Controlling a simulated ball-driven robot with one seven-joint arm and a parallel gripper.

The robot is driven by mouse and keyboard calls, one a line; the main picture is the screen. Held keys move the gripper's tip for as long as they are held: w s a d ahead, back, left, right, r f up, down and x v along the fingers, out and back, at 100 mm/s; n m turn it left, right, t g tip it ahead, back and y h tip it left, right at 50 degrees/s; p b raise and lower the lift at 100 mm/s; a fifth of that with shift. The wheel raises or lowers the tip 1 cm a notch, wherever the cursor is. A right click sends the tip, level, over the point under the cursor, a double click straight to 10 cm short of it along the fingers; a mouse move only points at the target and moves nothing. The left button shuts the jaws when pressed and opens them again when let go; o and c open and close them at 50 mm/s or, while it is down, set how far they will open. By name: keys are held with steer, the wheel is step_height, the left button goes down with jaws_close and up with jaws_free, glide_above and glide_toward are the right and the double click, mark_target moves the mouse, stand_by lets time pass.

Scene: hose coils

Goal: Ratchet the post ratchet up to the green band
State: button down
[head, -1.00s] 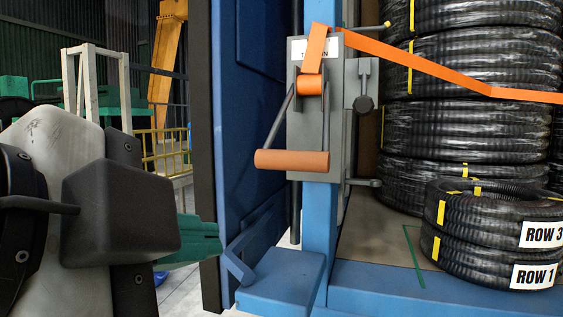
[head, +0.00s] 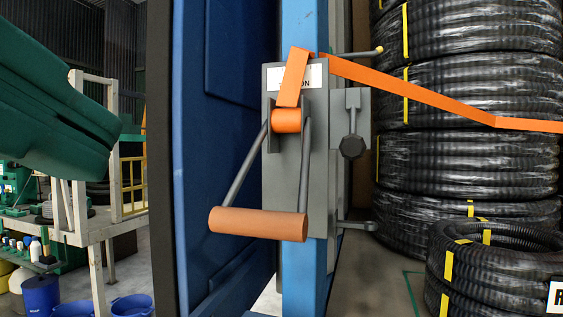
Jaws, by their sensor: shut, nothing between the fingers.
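The post ratchet (head: 270,105) is a grey plate on the blue post (head: 303,277), with an orange strap spool (head: 287,120) between two grey lever arms. Its lever hangs down and ends in an orange-brown grip (head: 258,223). An orange strap (head: 420,95) runs from the top of the ratchet to the right. A white label (head: 313,77) is partly covered by the strap; I cannot make out a green band on it. My gripper (head: 113,138) shows as green fingers at the upper left. It is shut and empty, left of the ratchet and apart from the lever.
Black hose coils (head: 470,100) are stacked on the right behind the strap. A blue door panel (head: 225,150) stands left of the post. A knobbed clamp (head: 352,146) sits on the ratchet's right side. A pale frame (head: 90,235) and blue buckets (head: 131,306) stand at the left.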

mark_target(254, 223)
steer(key=x, duration=0.4)
steer(key=b+x, duration=0.1)
steer(key=x, duration=0.4)
steer(key=d+b+x, duration=0.1)
steer(key=x, duration=0.3)
steer(key=shift+d+f, duration=0.15)
